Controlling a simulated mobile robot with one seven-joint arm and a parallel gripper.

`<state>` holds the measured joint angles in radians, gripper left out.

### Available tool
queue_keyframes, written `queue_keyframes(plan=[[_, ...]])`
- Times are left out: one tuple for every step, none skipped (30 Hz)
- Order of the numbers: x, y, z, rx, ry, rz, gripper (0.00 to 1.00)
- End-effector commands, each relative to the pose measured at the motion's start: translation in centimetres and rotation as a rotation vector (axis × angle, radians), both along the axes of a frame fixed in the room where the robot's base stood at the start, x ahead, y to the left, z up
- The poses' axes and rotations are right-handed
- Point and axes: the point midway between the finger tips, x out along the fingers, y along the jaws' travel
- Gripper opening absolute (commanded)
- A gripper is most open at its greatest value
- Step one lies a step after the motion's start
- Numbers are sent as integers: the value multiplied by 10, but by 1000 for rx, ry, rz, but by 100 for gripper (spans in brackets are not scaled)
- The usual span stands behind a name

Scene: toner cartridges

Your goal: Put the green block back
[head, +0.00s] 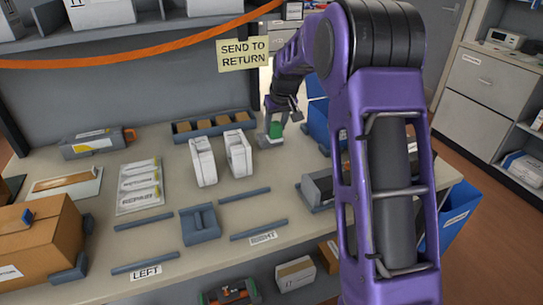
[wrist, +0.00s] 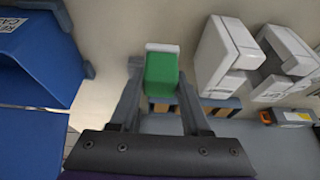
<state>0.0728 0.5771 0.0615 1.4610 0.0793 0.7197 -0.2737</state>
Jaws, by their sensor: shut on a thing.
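The green block (head: 276,129) is between the fingers of my gripper (head: 274,132), over the back of the table (head: 150,228) to the right of the white cartons. In the wrist view the green block (wrist: 161,72) sits between the two grey fingers of my gripper (wrist: 160,98), which are shut on it. A white piece (wrist: 162,47) shows at the block's far end. In the head view a small grey part lies just below the block; I cannot tell whether the block touches it or the table.
Two white cartons (head: 203,161) (head: 238,153) stand close left of my gripper. Behind them is a dark tray (head: 181,139) with several brown blocks. Blue bins (head: 318,122) are close on the right. A grey holder (head: 200,223) and low rails are at the front.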

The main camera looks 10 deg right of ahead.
Motion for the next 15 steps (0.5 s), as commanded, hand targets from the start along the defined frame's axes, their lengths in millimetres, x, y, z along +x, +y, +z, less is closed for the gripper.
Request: queue_keyframes(plan=[[0,0,0,0,-1,0,0],[0,0,-1,0,0,0,0],[0,0,-4,0,0,0,0],[0,0,-7,0,1,0,0],[0,0,-11,1,2,0,0],[-1,0,-17,0,3,0,0],[0,0,-22,1,2,0,0],[-1,0,-28,0,3,0,0],[-1,0,-35,0,3,0,0],[-1,0,-40,1,2,0,0],[-1,0,-44,0,3,0,0],[0,0,-49,-1,2,1,0],[0,0,-51,-1,1,1,0],[0,0,-54,0,0,1,0],[0,0,-57,-1,1,1,0]])
